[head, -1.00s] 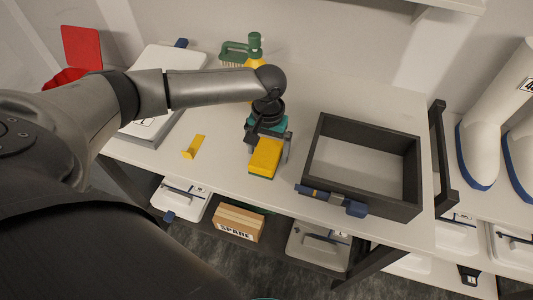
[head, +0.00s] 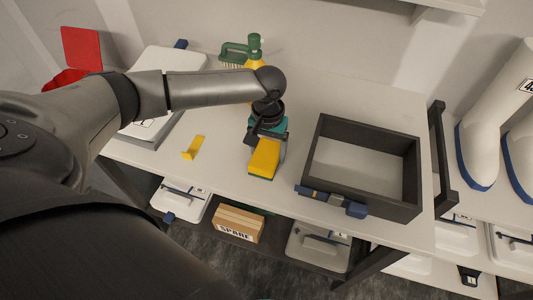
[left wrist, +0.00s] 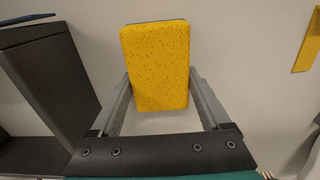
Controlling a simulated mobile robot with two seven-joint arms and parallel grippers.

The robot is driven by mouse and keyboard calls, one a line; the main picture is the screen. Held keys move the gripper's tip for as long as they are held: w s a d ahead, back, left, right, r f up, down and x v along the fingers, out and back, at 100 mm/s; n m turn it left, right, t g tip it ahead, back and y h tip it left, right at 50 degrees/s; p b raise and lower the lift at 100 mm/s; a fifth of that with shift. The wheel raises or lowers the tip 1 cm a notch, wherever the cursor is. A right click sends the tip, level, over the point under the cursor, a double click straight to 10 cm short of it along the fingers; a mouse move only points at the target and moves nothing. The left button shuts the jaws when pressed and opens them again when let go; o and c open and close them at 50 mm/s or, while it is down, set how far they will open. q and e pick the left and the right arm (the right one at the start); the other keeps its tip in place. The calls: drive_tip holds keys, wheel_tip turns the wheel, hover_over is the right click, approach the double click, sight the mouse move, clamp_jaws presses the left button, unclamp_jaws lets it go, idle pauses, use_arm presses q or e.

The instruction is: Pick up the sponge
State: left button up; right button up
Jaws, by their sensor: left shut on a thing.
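The sponge (head: 264,158) is a yellow block with a dark underside, at the front middle of the white bench. In the left wrist view the sponge (left wrist: 156,64) fills the space between the two grey fingers. My left gripper (head: 266,154) points down over it and is shut on its sides. In the left wrist view both fingers of the gripper (left wrist: 158,92) touch the sponge's edges. I cannot tell whether the sponge is clear of the bench top. My right gripper is not in view.
A dark open-topped tray (head: 409,207) stands right of the sponge, with a blue-and-dark tool (head: 335,201) at its front edge. A small yellow piece (head: 194,147) lies to the left. A green brush (head: 236,52) stands behind. The bench front edge is close.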

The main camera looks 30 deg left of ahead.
use_arm(q)
wheel_tip(320, 180, up, 19)
drive_tip(key=p, duration=0.4)
drive_tip(key=s+d+f+m+b, duration=0.1)
drive_tip(key=s+d+m+b, duration=0.1)
drive_tip(key=s+d+b, duration=0.4)
drive_tip(key=d, duration=0.2)
drive_tip(key=shift+s+d+f+m, duration=0.3)
drive_tip(key=shift+d+f, duration=0.05)
drive_tip(key=shift+d, duration=0.05)
drive_tip(key=shift+w, duration=0.1)
drive_tip(key=n+b, duration=0.2)
drive_tip(key=n, duration=0.1)
hover_over(267, 150)
wheel_tip(267, 150, down, 11)
drive_tip(key=shift+r, duration=0.15)
wheel_tip(267, 150, down, 6)
drive_tip(key=shift+f+b, duration=0.1)
drive_tip(key=shift+b, duration=1)
drive_tip(key=shift+d+f, duration=0.1)
drive_tip(key=shift+f, duration=0.1)
